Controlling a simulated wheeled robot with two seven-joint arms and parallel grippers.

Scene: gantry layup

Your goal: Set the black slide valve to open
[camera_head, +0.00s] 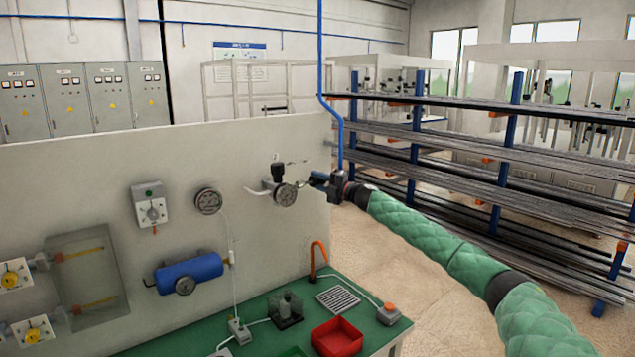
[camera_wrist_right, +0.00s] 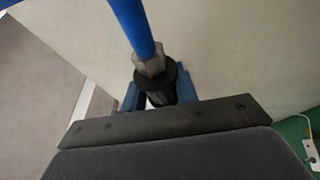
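A black slide valve part (camera_wrist_right: 165,82) with a light hex fitting above it hangs under a blue hose in the right wrist view. My right gripper (camera_wrist_right: 160,97) has its blue fingers on either side of this black part. Contact on both sides cannot be made out. In the head view my right gripper (camera_head: 322,181) is at the right edge of the upright panel, where the blue hose (camera_head: 340,140) comes down. It hides most of the valve there, and its slide position cannot be read. My left gripper is not in view.
The grey panel (camera_head: 80,170) carries gauges (camera_head: 208,201), a regulator with a black knob (camera_head: 278,172) close left of my gripper, and a blue tank (camera_head: 188,273). Below is a green bench (camera_head: 262,335) with a red bin (camera_head: 337,338). A pipe rack (camera_head: 508,150) stands behind my right arm.

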